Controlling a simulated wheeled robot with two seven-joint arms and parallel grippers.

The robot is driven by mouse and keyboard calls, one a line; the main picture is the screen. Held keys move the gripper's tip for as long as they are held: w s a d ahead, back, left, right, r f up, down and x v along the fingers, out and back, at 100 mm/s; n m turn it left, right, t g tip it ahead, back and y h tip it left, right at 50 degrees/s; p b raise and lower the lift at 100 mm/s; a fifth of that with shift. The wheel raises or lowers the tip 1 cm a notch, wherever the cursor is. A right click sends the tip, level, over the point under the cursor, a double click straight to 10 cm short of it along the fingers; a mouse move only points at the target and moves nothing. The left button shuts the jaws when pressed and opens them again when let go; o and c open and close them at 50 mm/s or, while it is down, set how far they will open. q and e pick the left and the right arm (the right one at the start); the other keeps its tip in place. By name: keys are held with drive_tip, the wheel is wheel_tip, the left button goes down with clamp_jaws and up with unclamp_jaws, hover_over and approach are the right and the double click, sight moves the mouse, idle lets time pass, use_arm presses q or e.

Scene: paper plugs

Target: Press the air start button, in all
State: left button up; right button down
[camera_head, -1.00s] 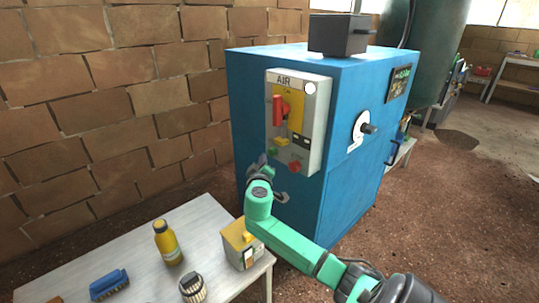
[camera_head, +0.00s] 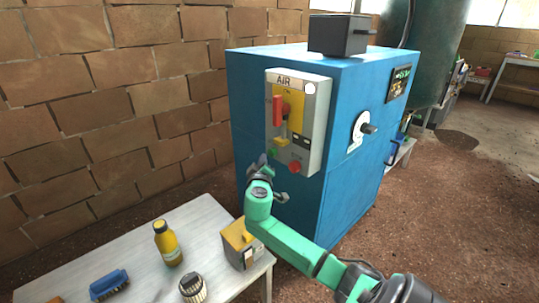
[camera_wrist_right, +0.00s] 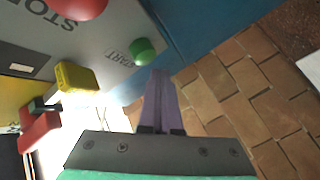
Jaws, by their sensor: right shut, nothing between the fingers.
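The AIR panel (camera_head: 317,120) is a grey box with a yellow plate on the front of the blue machine. Its green button (camera_head: 273,153) sits low on the left, and the red button (camera_head: 295,167) is to its right. In the right wrist view the green button (camera_wrist_right: 143,50) is beside the word START, and the red button (camera_wrist_right: 78,6) is beside STOP. My right gripper (camera_head: 263,162) is shut and empty, just below the green button in the head view. In the wrist view its fingertips (camera_wrist_right: 160,74) appear close to that button; contact cannot be told. My left gripper is out of view.
The panel also carries a red lever (camera_head: 278,110) and a yellow block (camera_head: 282,142). A table (camera_head: 205,212) at the lower left holds a yellow bottle (camera_head: 168,244), a blue brush (camera_head: 109,285), a round brush (camera_head: 192,289) and a yellow-grey box (camera_head: 240,246).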

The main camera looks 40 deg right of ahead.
drive_tip(key=shift+d, duration=0.1)
idle(0.6)
drive_tip(key=shift+d, duration=0.35)
drive_tip(key=shift+d+b, duration=0.3)
drive_tip(key=shift+d, duration=0.2)
idle(0.7)
drive_tip(key=shift+a, duration=0.9)
drive_tip(key=shift+a, duration=0.1)
drive_tip(key=shift+a, duration=2.45)
